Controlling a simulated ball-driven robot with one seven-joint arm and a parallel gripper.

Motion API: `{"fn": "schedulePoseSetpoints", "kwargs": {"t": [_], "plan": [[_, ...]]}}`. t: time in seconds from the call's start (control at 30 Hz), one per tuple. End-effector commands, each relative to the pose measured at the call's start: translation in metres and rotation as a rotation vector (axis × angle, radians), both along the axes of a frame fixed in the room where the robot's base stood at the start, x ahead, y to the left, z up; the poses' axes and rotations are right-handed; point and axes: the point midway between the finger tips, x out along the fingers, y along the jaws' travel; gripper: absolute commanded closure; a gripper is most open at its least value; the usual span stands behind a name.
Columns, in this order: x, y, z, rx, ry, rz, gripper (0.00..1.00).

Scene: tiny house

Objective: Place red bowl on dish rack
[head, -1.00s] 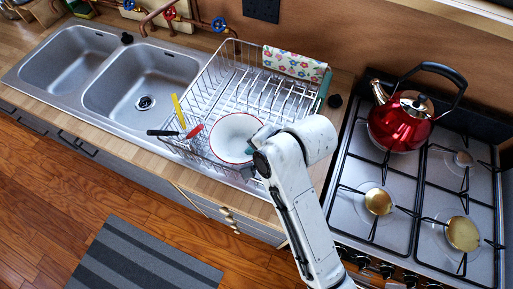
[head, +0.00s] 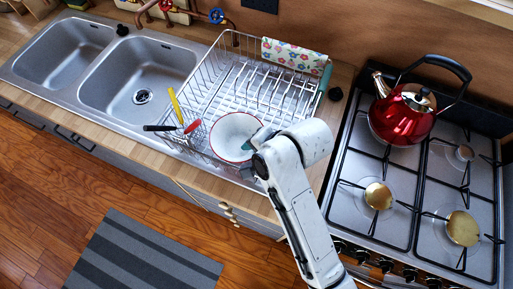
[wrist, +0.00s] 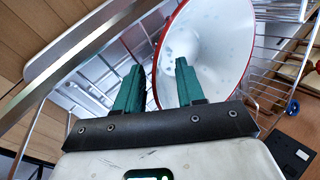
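The red bowl (head: 232,128), white inside with a red rim, sits tilted at the front right part of the wire dish rack (head: 215,72). In the wrist view the bowl (wrist: 215,45) shows its red rim passing between my two green fingers. My gripper (wrist: 158,88) is open, with one finger outside the bowl and the other in front of its inner side. Gaps show between the fingers and the rim. In the head view my gripper (head: 256,140) is at the bowl's right edge, partly hidden by my arm. The bowl's underside is hidden, so its contact with the rack is unclear.
A cutlery holder with red, yellow and black handles (head: 178,108) stands left of the bowl. A floral cloth (head: 296,55) hangs at the rack's back. A double sink (head: 135,75) lies left. A stove with a red kettle (head: 395,118) stands right.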

Motion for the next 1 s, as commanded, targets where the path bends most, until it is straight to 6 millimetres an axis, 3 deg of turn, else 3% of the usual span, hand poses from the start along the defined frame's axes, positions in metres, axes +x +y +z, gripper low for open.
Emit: {"fn": "schedulePoseSetpoints", "kwargs": {"t": [0.17, 0.7, 1.0], "plan": [[-0.002, -0.005, 0.011, 0.001, -0.003, -0.001, 0.62], [-0.028, -0.048, 0.094, 0.002, -0.003, 0.000, 0.62], [-0.032, -0.054, 0.104, 0.001, -0.001, 0.000, 0.62]]}}
